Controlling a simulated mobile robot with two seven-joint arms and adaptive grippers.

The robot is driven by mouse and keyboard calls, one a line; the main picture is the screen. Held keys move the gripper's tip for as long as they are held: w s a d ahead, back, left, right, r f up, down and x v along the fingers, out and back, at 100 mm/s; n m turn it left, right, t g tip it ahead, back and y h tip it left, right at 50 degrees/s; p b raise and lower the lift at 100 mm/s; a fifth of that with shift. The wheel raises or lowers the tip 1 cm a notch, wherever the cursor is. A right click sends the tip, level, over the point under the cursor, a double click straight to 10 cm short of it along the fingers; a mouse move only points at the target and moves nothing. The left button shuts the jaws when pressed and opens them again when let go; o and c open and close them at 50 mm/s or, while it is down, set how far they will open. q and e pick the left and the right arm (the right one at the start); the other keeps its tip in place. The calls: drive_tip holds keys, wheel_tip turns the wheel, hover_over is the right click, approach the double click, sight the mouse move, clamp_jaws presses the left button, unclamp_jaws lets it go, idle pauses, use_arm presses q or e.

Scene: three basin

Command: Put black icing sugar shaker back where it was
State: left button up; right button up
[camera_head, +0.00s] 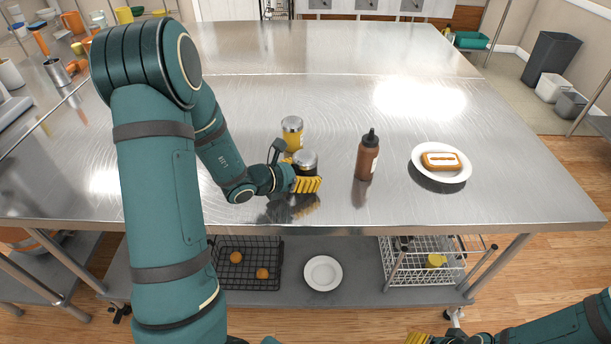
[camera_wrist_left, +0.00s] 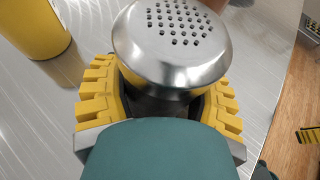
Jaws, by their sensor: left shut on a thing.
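The black icing sugar shaker (camera_head: 305,161) has a domed silver lid and stands upright between the yellow fingers of my left gripper (camera_head: 307,182). In the left wrist view its perforated silver lid (camera_wrist_left: 172,45) fills the top middle, with the fingers closed around the dark body. It is at or just above the steel table; I cannot tell if its base touches. A yellow shaker (camera_head: 292,133) with a silver lid stands just behind it and shows at the upper left of the wrist view (camera_wrist_left: 30,25). My right gripper (camera_head: 418,339) is partly cut off at the bottom edge.
A brown sauce bottle (camera_head: 368,157) stands right of the shakers. A white plate (camera_head: 442,177) with an iced pastry (camera_head: 441,161) is farther right. The steel table (camera_head: 240,60) is clear behind them. The lower shelf holds a black wire basket (camera_head: 247,275), a plate (camera_head: 323,273) and a wire rack (camera_head: 425,265).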

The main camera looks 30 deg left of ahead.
use_arm(q)
drive_tip(key=shift+f, duration=0.15)
drive_tip(key=o, duration=0.8)
drive_tip(key=shift+f, duration=0.1)
drive_tip(key=o, duration=0.5)
drive_tip(key=shift+r, duration=0.25)
drive_tip(key=p+v, duration=0.2)
drive_tip(key=v, duration=1)
drive_tip(key=shift+a, duration=0.1)
